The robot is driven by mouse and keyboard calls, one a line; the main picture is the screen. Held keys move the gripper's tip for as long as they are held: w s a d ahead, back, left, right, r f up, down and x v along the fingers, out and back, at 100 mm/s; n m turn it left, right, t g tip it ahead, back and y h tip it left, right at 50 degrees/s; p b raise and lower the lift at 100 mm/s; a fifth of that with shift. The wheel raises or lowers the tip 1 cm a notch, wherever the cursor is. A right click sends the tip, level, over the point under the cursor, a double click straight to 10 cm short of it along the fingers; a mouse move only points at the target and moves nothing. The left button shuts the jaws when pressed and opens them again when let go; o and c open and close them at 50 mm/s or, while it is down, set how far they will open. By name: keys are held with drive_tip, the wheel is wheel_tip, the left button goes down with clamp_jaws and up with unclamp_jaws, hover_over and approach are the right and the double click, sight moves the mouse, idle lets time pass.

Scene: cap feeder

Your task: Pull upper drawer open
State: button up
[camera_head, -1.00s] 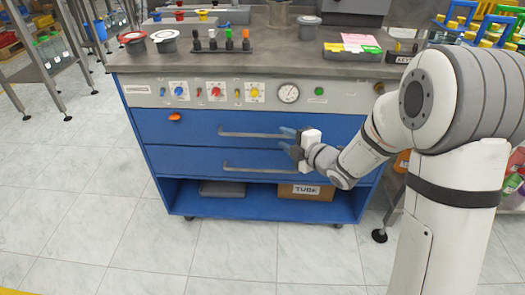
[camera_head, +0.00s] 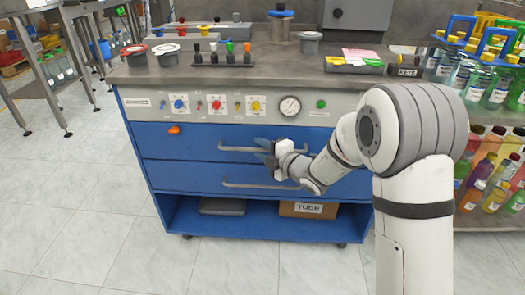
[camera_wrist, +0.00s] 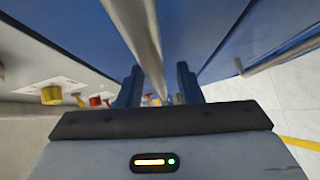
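The upper drawer (camera_head: 200,137) is a blue front below the control panel and looks flush with the cabinet. Its long grey bar handle (camera_head: 235,149) runs across it, and the bar also shows large in the wrist view (camera_wrist: 136,25). My gripper (camera_head: 265,152) is at the right part of this handle. In the wrist view, its two dark blue fingers (camera_wrist: 158,88) stand apart, one on each side of the bar. Gaps show beside the bar, so the fingers look open around it. The fingertips are partly hidden in the head view.
The lower drawer (camera_head: 190,178) has a similar handle (camera_head: 255,185) just below. Knobs and a gauge (camera_head: 290,106) sit on the panel above. An open shelf below holds a box labelled TUBE (camera_head: 307,209). The floor in front is clear at left.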

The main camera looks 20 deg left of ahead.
drive_tip(key=shift+c, duration=0.3)
clamp_jaws()
drive_tip(key=shift+f, duration=0.1)
